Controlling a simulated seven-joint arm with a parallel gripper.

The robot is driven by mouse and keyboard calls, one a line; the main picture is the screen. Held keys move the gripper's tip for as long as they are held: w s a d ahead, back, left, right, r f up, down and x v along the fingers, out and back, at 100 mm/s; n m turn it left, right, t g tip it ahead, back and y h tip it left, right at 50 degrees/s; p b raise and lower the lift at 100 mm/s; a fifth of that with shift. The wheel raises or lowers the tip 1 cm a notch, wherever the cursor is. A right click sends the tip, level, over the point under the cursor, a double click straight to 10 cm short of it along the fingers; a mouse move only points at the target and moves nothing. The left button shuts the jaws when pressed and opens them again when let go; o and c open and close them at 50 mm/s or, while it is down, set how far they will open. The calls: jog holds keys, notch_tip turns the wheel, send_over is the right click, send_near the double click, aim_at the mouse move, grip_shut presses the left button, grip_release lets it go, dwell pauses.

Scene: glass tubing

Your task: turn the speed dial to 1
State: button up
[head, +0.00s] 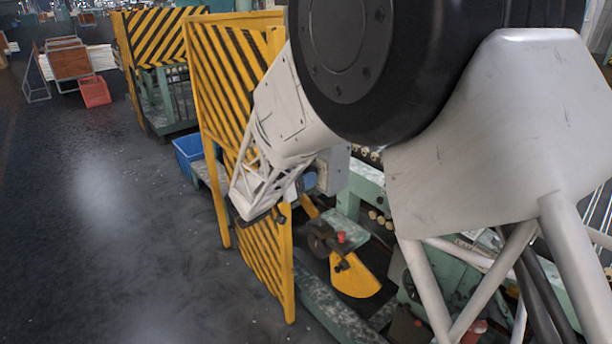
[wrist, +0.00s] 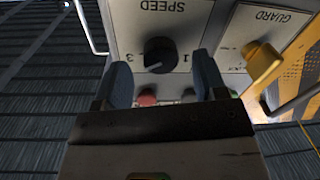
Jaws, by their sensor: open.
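The black round speed dial (wrist: 159,54) is on a light panel (wrist: 205,14) in the wrist view, under the upside-down word SPEED. A 3 stands left of it and a 1 right of it. A pale mark on the dial appears to point down and left, away from the 1. My gripper (wrist: 161,62) is open, with one blue-grey finger on each side of the dial in the picture. I cannot tell whether the fingers touch it. In the head view my arm hides the dial; part of a light box (head: 335,170) shows beside my wrist.
A yellow knob (wrist: 262,60) under the word GUARD is right of the dial. A red button (wrist: 147,97) shows between the fingers, partly hidden. Yellow-black striped guard panels (head: 222,85) stand close to my arm. A blue bin (head: 188,152) is behind; the floor at left is open.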

jog(key=shift+x, duration=0.95)
jog(key=c, duration=0.9)
